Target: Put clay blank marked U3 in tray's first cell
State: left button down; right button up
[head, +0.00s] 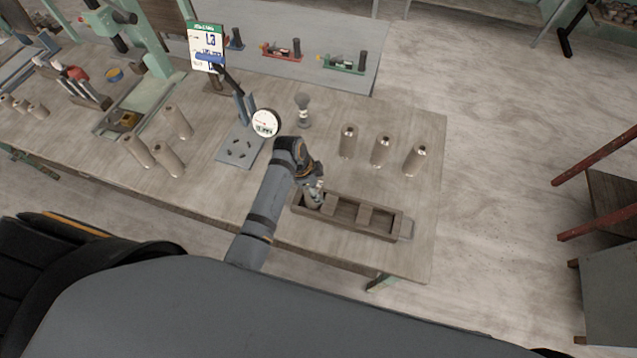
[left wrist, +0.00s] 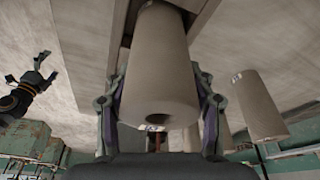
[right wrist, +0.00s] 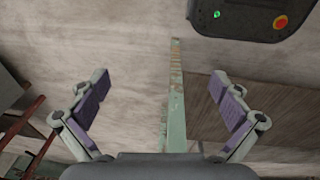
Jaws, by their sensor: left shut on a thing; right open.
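My left gripper (head: 315,184) is shut on a grey-brown, hollow clay blank (left wrist: 160,65). In the head view the held blank (head: 312,200) is at the left end cell of the long wooden tray (head: 408,228). The arm and gripper partly cover it, so I cannot tell whether it touches the cell floor. A small label shows near the blank's end in the left wrist view, but its mark is unreadable. The tray's other visible cells look empty. My right gripper (right wrist: 162,88) is open and empty, away from the tray, in the right wrist view.
Three blanks (head: 382,151) stand behind the tray; several others (head: 170,160) are at left. Bare tabletop lies right of the tray.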

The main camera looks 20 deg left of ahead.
pick_arm(q)
jog(key=shift+s, duration=0.25)
jog(key=shift+s+a+r, duration=0.1)
jog(key=shift+s, duration=0.15)
jog(key=c, duration=0.6)
grip_release()
jog(key=shift+s+a, duration=0.1)
jog(key=shift+s, duration=0.05)
jog(key=shift+o, duration=0.6)
jog(key=shift+w, duration=0.2)
jog(key=b+v, duration=0.2)
jog(key=v, duration=0.9)
jog(key=shift+s+a+r, duration=0.1)
jog(key=shift+r, duration=0.45)
pick_arm(e)
jog(key=shift+s+f, duration=1.05)
jog(key=shift+f, duration=0.05)
jog(key=shift+d, duration=0.1)
